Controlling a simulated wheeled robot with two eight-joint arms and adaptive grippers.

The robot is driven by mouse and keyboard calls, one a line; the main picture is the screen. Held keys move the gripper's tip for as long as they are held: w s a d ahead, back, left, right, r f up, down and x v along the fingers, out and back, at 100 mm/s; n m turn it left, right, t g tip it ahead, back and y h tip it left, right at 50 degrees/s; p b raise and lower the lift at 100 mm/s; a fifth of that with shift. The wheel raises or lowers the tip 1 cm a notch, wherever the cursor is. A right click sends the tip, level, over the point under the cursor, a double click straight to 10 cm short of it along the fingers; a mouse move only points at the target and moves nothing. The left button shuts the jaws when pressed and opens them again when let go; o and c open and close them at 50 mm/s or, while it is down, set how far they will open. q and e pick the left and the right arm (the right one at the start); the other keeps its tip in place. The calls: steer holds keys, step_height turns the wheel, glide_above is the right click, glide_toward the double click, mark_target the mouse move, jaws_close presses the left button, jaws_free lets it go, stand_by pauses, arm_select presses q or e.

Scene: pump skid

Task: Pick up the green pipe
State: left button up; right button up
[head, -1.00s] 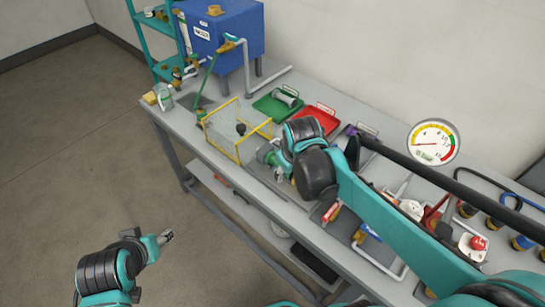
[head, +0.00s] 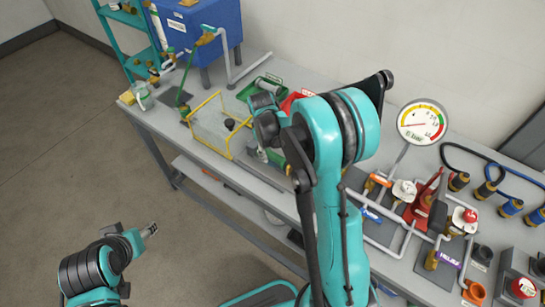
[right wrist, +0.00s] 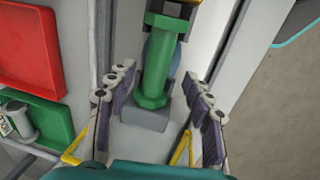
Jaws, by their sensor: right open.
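The green pipe (right wrist: 156,62) has a wide flange at its near end and shows in the right wrist view, running up from the middle to the top. My right gripper (right wrist: 160,108) is open, with one finger row on each side of the pipe's near end and clear gaps to it. I cannot tell how far below the fingers the pipe lies. In the head view a small part of the green pipe (head: 277,158) shows beside my right arm, which hides much of that spot. My left gripper (head: 150,229) is over the floor, away from the bench; its jaws are too small to read.
A yellow-framed clear guard (head: 222,152) stands left of my right gripper. Green (head: 246,94) and red (head: 290,102) trays lie behind. A gauge (head: 422,122), valves and fittings crowd the bench's right side. A blue tank (head: 205,25) stands at the back left.

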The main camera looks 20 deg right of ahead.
mark_target(272, 154)
steer(key=f, duration=0.2)
steer(key=d+f+b, duration=0.1)
steer(key=shift+w+f, duration=0.15)
steer(key=shift+f, duration=0.2)
steer(key=shift+r, duration=0.1)
jaws_close()
